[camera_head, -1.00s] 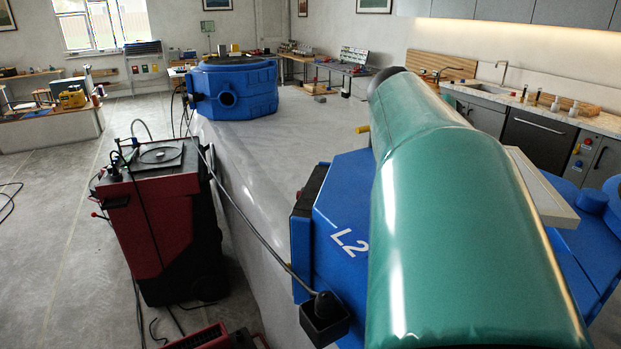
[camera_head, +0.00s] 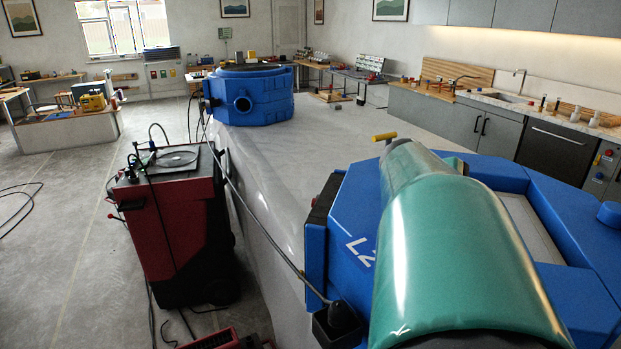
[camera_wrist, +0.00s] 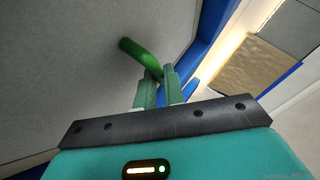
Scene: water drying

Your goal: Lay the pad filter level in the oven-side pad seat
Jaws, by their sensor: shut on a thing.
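In the wrist view, my gripper (camera_wrist: 158,84) has its two green fingers closed on a green bar-like handle (camera_wrist: 137,52). The handle rises from a broad grey face, which I take to be the pad filter (camera_wrist: 75,60). A blue rim (camera_wrist: 212,40) runs along the right of this face. In the head view, a pale grey panel (camera_head: 532,228), apparently the pad filter, lies within the blue frame of the L2 housing (camera_head: 345,225). My green arm hides its left part and my gripper there. I cannot tell whether the pad is fully seated or level.
A red machine (camera_head: 172,235) with a cable stands left of the pale body. A second blue housing (camera_head: 250,98) stands at its far end. A yellow handle (camera_head: 384,137) sticks up behind my arm. A kitchen counter (camera_head: 510,102) runs along the right.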

